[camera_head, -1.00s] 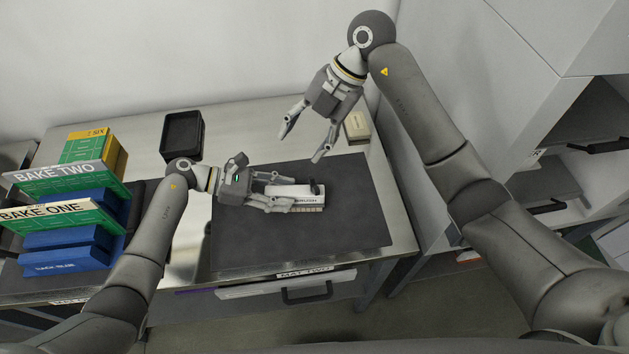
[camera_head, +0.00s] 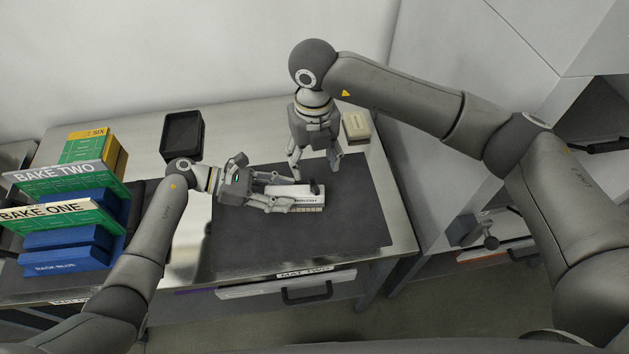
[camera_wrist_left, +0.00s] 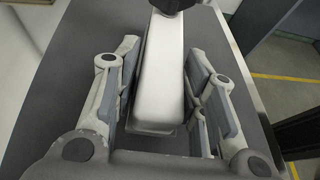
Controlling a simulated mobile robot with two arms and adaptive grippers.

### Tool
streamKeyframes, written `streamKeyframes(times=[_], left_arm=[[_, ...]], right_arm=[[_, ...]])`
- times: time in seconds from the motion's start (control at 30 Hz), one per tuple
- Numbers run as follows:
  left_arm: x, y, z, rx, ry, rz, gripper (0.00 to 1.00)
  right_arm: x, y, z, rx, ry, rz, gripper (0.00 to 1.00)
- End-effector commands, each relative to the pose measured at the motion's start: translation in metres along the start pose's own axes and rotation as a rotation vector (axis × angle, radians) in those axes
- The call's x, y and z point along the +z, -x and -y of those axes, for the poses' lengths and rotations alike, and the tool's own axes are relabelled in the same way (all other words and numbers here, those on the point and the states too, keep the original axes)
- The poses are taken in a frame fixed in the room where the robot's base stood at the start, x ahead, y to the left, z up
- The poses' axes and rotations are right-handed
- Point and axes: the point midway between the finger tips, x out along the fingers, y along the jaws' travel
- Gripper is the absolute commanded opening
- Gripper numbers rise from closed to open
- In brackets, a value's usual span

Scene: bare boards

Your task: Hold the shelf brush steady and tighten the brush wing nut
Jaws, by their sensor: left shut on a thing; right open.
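The shelf brush (camera_head: 308,199) is a white block with bristles along its front edge and a label, lying on the dark mat (camera_head: 350,222). My left gripper (camera_head: 281,195) is shut on its left end. In the left wrist view the brush (camera_wrist_left: 164,75) sits between both fingers (camera_wrist_left: 165,95). A dark knob, likely the wing nut, shows at the brush's far end (camera_wrist_left: 178,4), cut off by the frame; in the head view it is hard to make out. My right gripper (camera_head: 316,172) is open, pointing down just above and behind the brush.
A black tray (camera_head: 181,136) stands at the back of the metal table. A small beige box (camera_head: 356,127) stands behind the mat's right side. The mat's front half is clear.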

Motion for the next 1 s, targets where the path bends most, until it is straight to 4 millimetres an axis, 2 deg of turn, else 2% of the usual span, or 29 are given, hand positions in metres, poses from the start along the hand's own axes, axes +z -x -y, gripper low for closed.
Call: streamKeyframes(times=[0.3, 0.5, 0.7, 1.0], left_arm=[[0.0, 0.0, 0.0, -0.001, 0.0, 0.0, 0.1], [0.0, 0.0, 0.0, -0.001, 0.0, 0.0, 0.1], [0.0, 0.0, 0.0, -0.001, 0.0, 0.0, 0.1], [0.0, 0.0, 0.0, -0.001, 0.0, 0.0, 0.1]], right_arm=[[-0.001, -0.047, 0.0, 0.0, -0.001, -0.002, 0.58], [0.0, -0.065, -0.001, 0.001, -0.002, -0.001, 0.58], [0.0, -0.072, -0.001, 0.001, -0.001, -0.001, 0.58], [0.0, -0.072, -0.001, 0.001, -0.001, 0.0, 0.58]])
